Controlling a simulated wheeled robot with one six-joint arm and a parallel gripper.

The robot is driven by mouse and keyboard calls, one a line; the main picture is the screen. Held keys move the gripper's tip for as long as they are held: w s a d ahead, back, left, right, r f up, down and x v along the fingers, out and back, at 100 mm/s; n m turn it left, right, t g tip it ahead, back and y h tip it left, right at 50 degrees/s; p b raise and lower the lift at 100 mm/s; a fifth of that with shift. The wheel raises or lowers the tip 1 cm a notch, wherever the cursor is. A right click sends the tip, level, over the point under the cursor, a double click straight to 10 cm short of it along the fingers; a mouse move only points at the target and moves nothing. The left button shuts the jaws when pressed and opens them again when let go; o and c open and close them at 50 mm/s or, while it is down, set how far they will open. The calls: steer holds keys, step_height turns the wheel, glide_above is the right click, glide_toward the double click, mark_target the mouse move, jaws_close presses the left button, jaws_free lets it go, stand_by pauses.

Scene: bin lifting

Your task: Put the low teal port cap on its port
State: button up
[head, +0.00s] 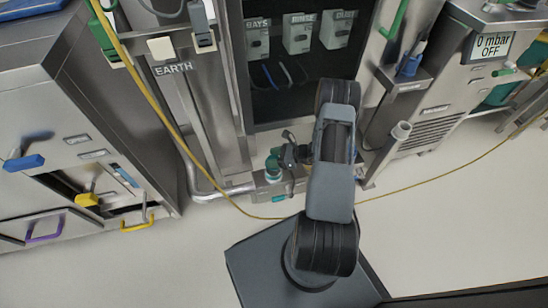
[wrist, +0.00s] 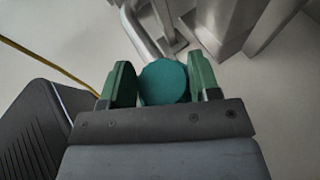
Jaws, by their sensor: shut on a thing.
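My gripper (wrist: 163,70) has green fingers and is shut on a round teal cap (wrist: 163,86), with its flat round face toward the wrist camera. In the head view my gripper (head: 290,157) is small and dark, beside my arm, low in front of the steel cabinet. The teal of the cap (head: 272,163) shows just left of it. A second small teal piece (head: 279,198) shows below, near the foot of the steelwork; I cannot tell whether it is part of the port. The port itself is not clearly visible.
A steel pipe (head: 206,196) runs low to the left of my gripper, and also shows in the wrist view (wrist: 139,35). A yellow hose (head: 165,115) crosses to the floor. Drawers with coloured handles (head: 88,199) stand left. The pale floor (head: 440,220) is open at right.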

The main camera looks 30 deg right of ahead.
steer(key=shift+f, duration=0.1)
steer(key=shift+f+b, duration=0.95)
steer(key=shift+f, duration=0.1)
steer(key=shift+f+b, duration=0.9)
steer(key=shift+f, duration=0.15)
stand_by(1.0)
steer(key=o, duration=1.3)
steer(key=shift+c, duration=0.2)
steer(key=shift+d+r, duration=0.1)
steer(key=p+v, duration=0.4)
steer(key=v, duration=0.9)
steer(key=shift+s+d, duration=0.25)
steer(key=shift+r, duration=0.15)
